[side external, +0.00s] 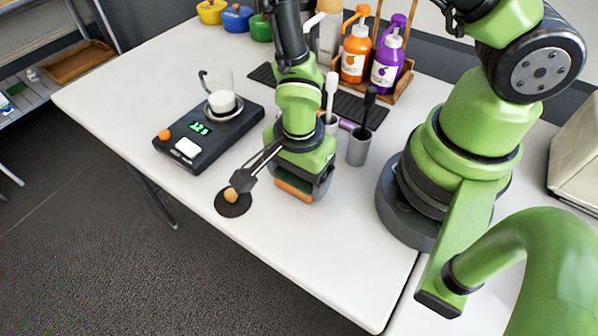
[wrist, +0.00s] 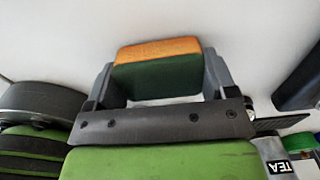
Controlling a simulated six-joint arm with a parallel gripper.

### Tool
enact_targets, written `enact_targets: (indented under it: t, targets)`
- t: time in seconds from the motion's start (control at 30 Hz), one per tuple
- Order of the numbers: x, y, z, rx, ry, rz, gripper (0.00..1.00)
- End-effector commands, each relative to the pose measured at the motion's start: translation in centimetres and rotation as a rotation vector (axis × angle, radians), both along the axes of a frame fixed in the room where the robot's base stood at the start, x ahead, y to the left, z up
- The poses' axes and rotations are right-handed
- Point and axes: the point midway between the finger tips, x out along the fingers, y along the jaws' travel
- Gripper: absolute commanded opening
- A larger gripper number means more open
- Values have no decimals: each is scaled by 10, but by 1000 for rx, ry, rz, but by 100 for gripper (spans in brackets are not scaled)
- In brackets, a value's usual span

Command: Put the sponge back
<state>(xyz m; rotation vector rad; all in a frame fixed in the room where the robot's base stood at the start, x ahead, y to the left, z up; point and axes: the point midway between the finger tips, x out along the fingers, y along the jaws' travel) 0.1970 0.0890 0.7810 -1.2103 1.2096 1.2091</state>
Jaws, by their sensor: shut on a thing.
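The sponge (wrist: 158,50) is orange on one face and dark green on the other. In the wrist view it sits between the two grey fingers of my gripper (wrist: 160,76), which are shut on its sides. In the side external view my gripper (side external: 302,188) points down over the white table, and an orange strip of the sponge (side external: 294,191) shows at its lower front. The rest of the sponge is hidden by the gripper. I cannot tell whether the sponge touches the table.
A black disc (side external: 234,205) with a tan knob lies left of my gripper. A black scale (side external: 208,136) carries a glass vessel. Right of my gripper stands a grey cup (side external: 358,150) with a black-handled tool. Orange (side external: 355,55) and purple (side external: 387,65) pump bottles stand behind. The table's front is clear.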

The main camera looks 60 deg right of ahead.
Motion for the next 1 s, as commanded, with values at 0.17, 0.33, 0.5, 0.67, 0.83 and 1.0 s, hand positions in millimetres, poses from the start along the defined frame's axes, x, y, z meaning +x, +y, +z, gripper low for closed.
enact_targets:
  t: [0.17, 0.33, 0.5, 0.67, 0.83, 1.0]
  targets:
    - [0, 0, -2, 0, -1, -1, 56]
    - [0, 0, -3, 0, 0, -1, 56]
    - [0, 0, -5, 0, -1, -1, 100]
    - [0, 0, -5, 0, 0, -1, 100]
    - [0, 0, -1, 1, -2, 0, 100]
    - [1, 1, 19, 2, -6, -1, 100]
